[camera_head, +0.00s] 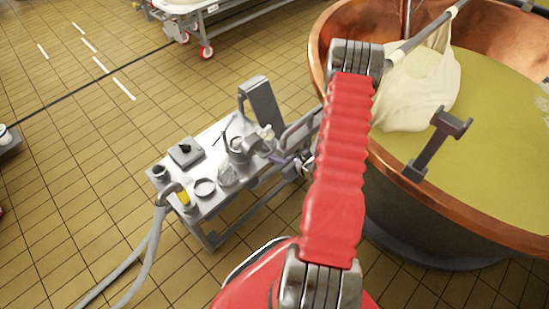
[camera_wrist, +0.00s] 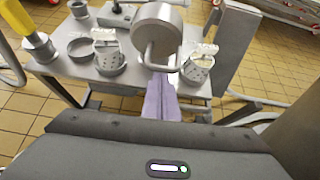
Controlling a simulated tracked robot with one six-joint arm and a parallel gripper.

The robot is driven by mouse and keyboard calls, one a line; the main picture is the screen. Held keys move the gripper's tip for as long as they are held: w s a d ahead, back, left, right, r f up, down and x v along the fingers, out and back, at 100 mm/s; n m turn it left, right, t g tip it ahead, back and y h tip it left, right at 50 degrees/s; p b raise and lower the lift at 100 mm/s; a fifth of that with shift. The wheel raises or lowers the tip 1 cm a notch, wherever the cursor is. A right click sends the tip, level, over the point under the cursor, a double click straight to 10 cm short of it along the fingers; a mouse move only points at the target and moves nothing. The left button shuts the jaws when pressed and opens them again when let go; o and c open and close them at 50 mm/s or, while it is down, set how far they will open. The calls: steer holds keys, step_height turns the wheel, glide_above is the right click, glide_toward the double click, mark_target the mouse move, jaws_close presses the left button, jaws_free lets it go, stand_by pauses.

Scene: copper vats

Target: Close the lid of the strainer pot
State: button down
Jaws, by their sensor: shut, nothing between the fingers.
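A grey metal pot (camera_wrist: 152,22) with a round end and a loop handle is in the upper middle of the wrist view; I take it for the strainer pot. It also shows on the table in the head view (camera_head: 240,150). I cannot tell its lid apart clearly, nor its angle. My gripper (camera_wrist: 161,80) has its purple fingers together, with nothing between them. The fingertips are close in front of the loop handle; I cannot tell whether they touch it. In the head view my red arm partly covers the gripper (camera_head: 280,159).
Perforated cups stand left (camera_wrist: 110,62) and right (camera_wrist: 198,68) of the pot. A tall grey box (camera_head: 261,103) is at the table's back edge. A copper vat (camera_head: 505,225) is at right.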

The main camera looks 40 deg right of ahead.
steer(key=f+v, duration=0.1)
steer(key=v, duration=1)
steer(key=shift+s, duration=0.3)
steer(key=shift+s+d, duration=0.1)
stand_by(0.3)
